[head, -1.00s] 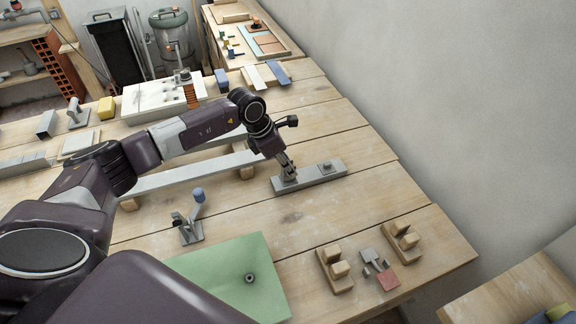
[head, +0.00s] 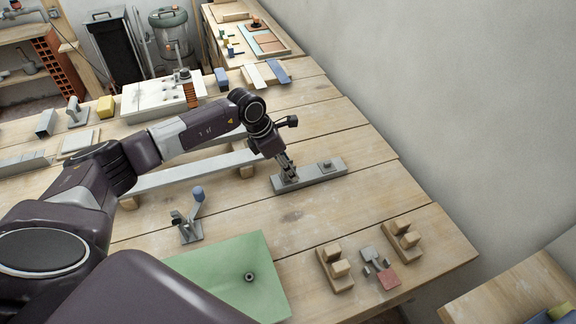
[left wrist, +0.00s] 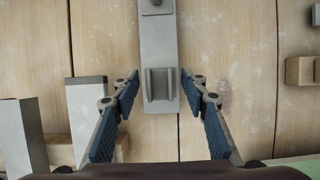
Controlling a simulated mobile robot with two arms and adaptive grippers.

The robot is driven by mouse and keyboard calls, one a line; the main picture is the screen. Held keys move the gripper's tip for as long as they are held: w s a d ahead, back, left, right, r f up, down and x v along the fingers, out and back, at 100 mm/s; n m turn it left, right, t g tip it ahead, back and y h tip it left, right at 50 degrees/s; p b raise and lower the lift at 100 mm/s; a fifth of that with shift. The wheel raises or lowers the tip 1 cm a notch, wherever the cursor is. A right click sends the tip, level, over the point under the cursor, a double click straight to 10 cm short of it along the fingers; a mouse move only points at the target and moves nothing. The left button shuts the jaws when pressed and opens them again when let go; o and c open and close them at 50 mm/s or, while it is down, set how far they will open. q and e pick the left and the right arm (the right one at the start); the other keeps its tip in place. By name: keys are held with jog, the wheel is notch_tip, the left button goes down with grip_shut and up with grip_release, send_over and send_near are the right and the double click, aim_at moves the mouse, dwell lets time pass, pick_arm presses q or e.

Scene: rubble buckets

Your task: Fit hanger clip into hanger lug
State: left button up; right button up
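A long grey plate (head: 310,176) lies on the workbench and bears two raised fittings. One is a U-shaped fitting with two upright walls, seen in the left wrist view (left wrist: 159,85). The other is a small block (head: 326,166) farther along the plate, partly cut off at the top of the left wrist view (left wrist: 157,6). I cannot tell which is the hanger clip or the hanger lug. My left gripper (head: 287,172) is over the plate's near end. In the left wrist view its fingers (left wrist: 158,82) are apart, either side of the U-shaped fitting, with nothing held. My right gripper is out of view.
A grey bracket with a blue-tipped lever (head: 190,220) and a green board (head: 230,282) lie nearer me. Wooden blocks (head: 336,270) (head: 402,240) flank a small red-and-grey part (head: 385,275). A long pale bar (head: 200,173) lies left of the plate. Bare bench lies right of the plate.

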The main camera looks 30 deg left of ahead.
pick_arm(q)
jog(key=v, duration=1.2)
dwell(0.3)
